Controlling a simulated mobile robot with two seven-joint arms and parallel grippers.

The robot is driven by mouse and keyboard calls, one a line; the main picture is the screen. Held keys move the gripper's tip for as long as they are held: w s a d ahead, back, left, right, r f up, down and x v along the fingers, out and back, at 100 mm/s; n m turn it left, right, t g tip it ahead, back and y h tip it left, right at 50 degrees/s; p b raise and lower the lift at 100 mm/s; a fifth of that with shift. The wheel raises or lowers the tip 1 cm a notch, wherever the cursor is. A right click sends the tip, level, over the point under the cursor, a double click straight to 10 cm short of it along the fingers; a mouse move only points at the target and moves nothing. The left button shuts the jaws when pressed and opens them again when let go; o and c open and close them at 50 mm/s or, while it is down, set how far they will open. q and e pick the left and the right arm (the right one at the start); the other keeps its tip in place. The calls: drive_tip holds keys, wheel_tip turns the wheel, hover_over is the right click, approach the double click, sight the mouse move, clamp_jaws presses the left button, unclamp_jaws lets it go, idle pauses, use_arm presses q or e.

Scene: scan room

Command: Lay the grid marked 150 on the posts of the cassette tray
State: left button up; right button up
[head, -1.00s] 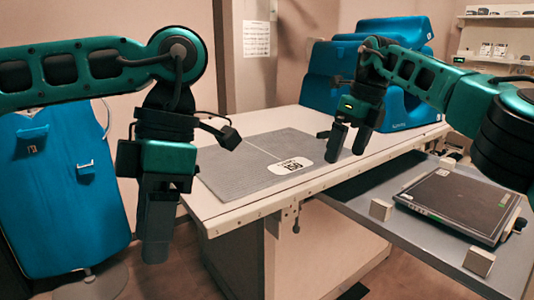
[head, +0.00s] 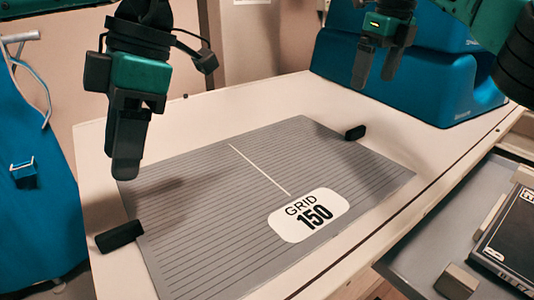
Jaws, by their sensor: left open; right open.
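The grid (head: 240,185) is a flat grey lined plate with a white label reading GRID 150, lying on the white table. A black block sits at its left edge (head: 120,236) and another at its far right edge (head: 355,132). My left gripper (head: 127,165) is open and empty above the grid's left end. My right gripper (head: 375,75) is open and empty, above the table beyond the grid's far right side. The cassette tray (head: 410,262) is grey, at the lower right beside the table, partly cut off. A metal post (head: 457,281) and a dark panel (head: 510,240) show on it.
The white table (head: 240,107) has bare room behind the grid. Blue foam cushions (head: 420,75) stand at its back right. A blue apron (head: 35,210) hangs at the left. The table's front edge runs between grid and tray.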

sight(113, 232)
use_arm(q)
drive_tip(key=shift+w+r, duration=0.1)
drive_tip(key=shift+w, duration=0.3)
use_arm(e)
drive_tip(key=shift+w+r, duration=0.2)
drive_tip(key=shift+w, duration=0.15)
drive_tip(key=shift+f, duration=0.1)
use_arm(q)
drive_tip(key=x, duration=1.3)
drive_tip(key=shift+w, duration=0.1)
use_arm(e)
drive_tip(key=f, duration=0.4)
drive_tip(key=w+f, duration=0.1)
drive_tip(key=f, duration=0.7)
drive_tip(key=shift+w+a+f, duration=0.15)
drive_tip(key=shift+a+f, duration=0.25)
use_arm(q)
drive_tip(key=shift+c, duration=0.5)
use_arm(e)
drive_tip(key=shift+c, duration=0.4)
use_arm(q)
drive_tip(key=c, duration=0.7)
use_arm(e)
drive_tip(key=c, duration=0.8)
use_arm(q)
clamp_jaws()
use_arm(e)
clamp_jaws()
